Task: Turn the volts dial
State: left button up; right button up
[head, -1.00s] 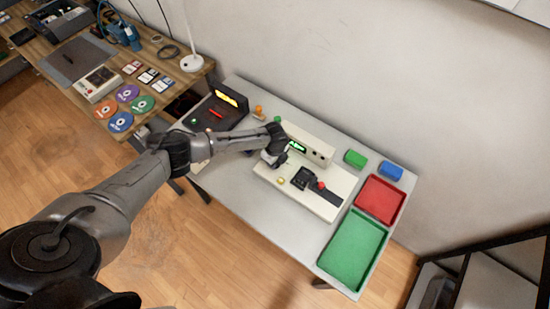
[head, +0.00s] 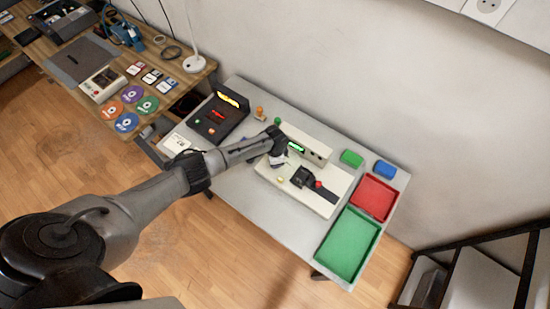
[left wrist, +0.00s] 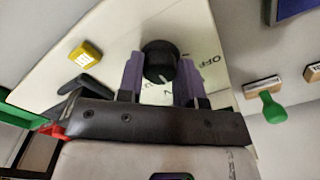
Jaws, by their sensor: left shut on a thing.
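The black round dial (left wrist: 158,62) with a white pointer line is on a cream panel in the left wrist view, with "OFF" printed beside it. My left gripper (left wrist: 160,75) has its purple fingers on either side of the dial and is shut on it. In the head view my left gripper (head: 278,160) is at the left part of the cream instrument (head: 318,199), below its green-lit display (head: 296,147). The dial is hidden there by the gripper. I cannot read a volts label. My right gripper is not in view.
The panel also carries a yellow button (left wrist: 86,54) and a black lever with a red knob (head: 318,184). A dark console (head: 218,117) stands to the left. A red tray (head: 374,196) and a green tray (head: 346,243) lie to the right.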

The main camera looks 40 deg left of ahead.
pick_arm(q)
jog(key=n+p, duration=0.1)
jog(key=n, duration=0.1)
jog(key=shift+d+r+n, duration=0.1)
jog(key=shift+n, duration=1.1)
jog(key=o, duration=0.9)
jog(key=shift+r+p, duration=1.85)
jog(key=shift+r, duration=5)
